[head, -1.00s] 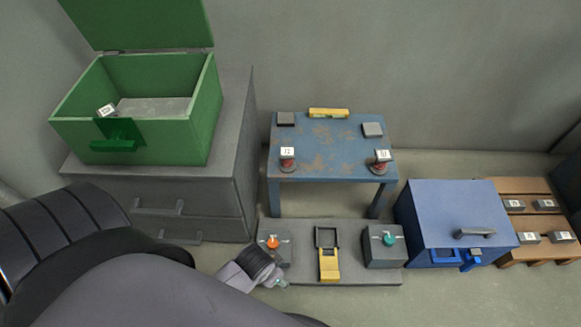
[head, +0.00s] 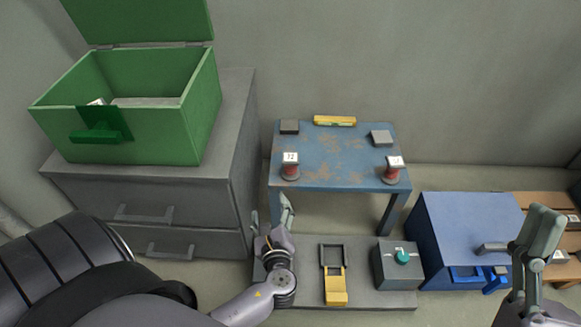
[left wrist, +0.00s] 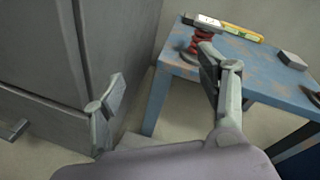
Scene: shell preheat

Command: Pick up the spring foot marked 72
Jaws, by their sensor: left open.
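Two spring feet with red springs and white labels stand on the blue worn table (head: 335,172). The left spring foot (head: 290,170) has a label that seems to read 72 or 12. The label on the right spring foot (head: 392,172) is too small to read surely. My left gripper (head: 271,222) is open and empty, low in front of the table's left front corner. In the left wrist view its fingers (left wrist: 160,85) are spread, and the left spring foot (left wrist: 202,38) shows beyond the right finger, partly hidden by it. My right gripper (head: 533,245) is at the right edge, before the blue box.
A yellow level (head: 334,121) and two grey blocks lie toward the table's back. Grey drawers (head: 160,190) with an open green box (head: 150,145) stand left. A low grey platform (head: 365,297) with a yellow fixture lies in front. A blue box (head: 462,225) stands right.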

